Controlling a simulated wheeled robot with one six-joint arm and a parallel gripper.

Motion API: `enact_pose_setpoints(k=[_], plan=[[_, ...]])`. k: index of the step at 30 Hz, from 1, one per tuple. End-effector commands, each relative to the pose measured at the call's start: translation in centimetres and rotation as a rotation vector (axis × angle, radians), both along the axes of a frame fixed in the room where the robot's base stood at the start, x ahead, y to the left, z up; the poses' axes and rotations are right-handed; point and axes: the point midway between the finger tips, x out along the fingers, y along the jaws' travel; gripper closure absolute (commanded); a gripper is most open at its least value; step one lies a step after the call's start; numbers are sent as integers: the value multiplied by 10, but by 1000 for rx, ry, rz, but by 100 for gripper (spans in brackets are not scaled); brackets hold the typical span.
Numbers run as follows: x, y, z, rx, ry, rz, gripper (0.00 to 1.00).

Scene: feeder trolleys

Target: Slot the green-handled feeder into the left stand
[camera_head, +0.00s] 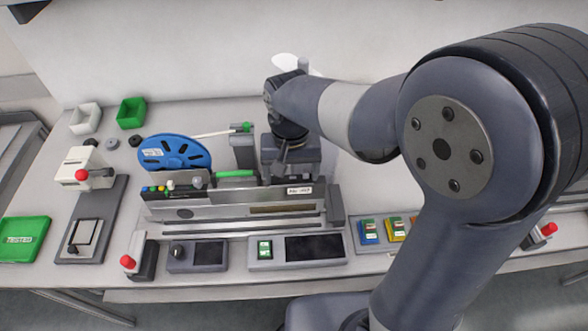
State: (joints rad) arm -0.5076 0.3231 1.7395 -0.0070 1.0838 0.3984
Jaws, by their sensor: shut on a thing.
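The feeder (222,204) is a long grey metal body with a blue reel (175,153) at its left end. Its green handle (236,174) lies along the top, and a white label is near its right end. My gripper (284,160) is at the right end of the feeder, behind the label, and is shut on it; the fingertips are mostly hidden. The feeder lies lengthwise over a grey stand (240,228) with long rails. I cannot tell whether it is fully seated. A grey upright block with a green tip (243,128) stands behind it.
To the left are a red-knobbed white device (84,172), a green "TESTED" tray (21,239) and white and green bins (131,112). My arm hides much of the right side.

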Motion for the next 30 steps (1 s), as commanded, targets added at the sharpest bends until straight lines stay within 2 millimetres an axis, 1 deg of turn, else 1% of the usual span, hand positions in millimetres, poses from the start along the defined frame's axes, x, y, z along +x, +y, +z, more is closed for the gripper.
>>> enact_pose_setpoints(k=[1, 20, 21, 27, 30], plan=[[0, 7, 2, 15, -3, -2, 81], [-1, 21, 2, 11, -3, -2, 81], [-1, 20, 2, 10, -4, -3, 16], [-2, 20, 1, 9, -2, -2, 0], [-2, 20, 1, 9, -2, -2, 0]])
